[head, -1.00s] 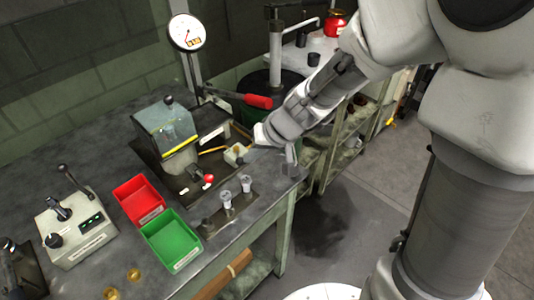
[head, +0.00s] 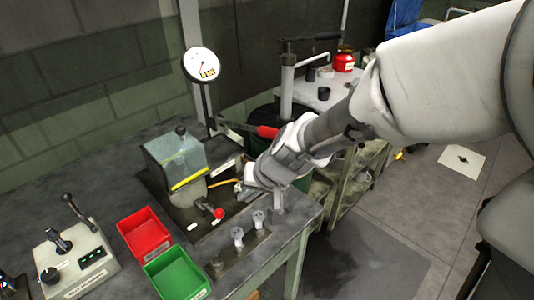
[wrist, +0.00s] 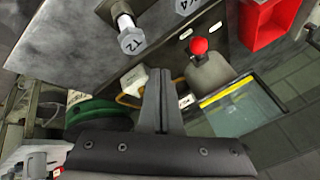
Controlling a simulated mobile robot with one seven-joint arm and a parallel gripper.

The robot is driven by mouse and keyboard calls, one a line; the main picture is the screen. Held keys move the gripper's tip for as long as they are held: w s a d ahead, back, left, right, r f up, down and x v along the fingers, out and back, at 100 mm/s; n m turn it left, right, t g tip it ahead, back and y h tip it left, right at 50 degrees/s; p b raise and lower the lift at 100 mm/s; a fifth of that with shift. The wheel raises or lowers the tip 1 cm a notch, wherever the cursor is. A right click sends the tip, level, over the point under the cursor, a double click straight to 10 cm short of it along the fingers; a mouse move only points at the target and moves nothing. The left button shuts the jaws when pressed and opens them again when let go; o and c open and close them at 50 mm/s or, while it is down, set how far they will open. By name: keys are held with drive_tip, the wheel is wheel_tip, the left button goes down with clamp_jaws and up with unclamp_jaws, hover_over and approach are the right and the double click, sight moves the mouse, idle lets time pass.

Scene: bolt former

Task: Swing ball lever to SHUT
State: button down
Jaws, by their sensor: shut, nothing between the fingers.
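The ball lever, with a red ball knob (head: 218,212), stands at the front of the guarded machine (head: 178,162). My gripper (head: 279,207) is shut and empty, to the right of the lever in the head view. In the wrist view my gripper (wrist: 161,75) points toward the machine base and does not touch the ball.
Upright bolt-like pieces (head: 238,234) stand along the bench front, between my gripper and the green bin (head: 178,276). A white block (wrist: 134,80) is close to my fingertips. A red-handled bar (head: 267,132) sticks out behind my wrist. A red bin (head: 146,232) is left.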

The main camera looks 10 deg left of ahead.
drive_tip(key=shift+a, duration=0.65)
idle(0.4)
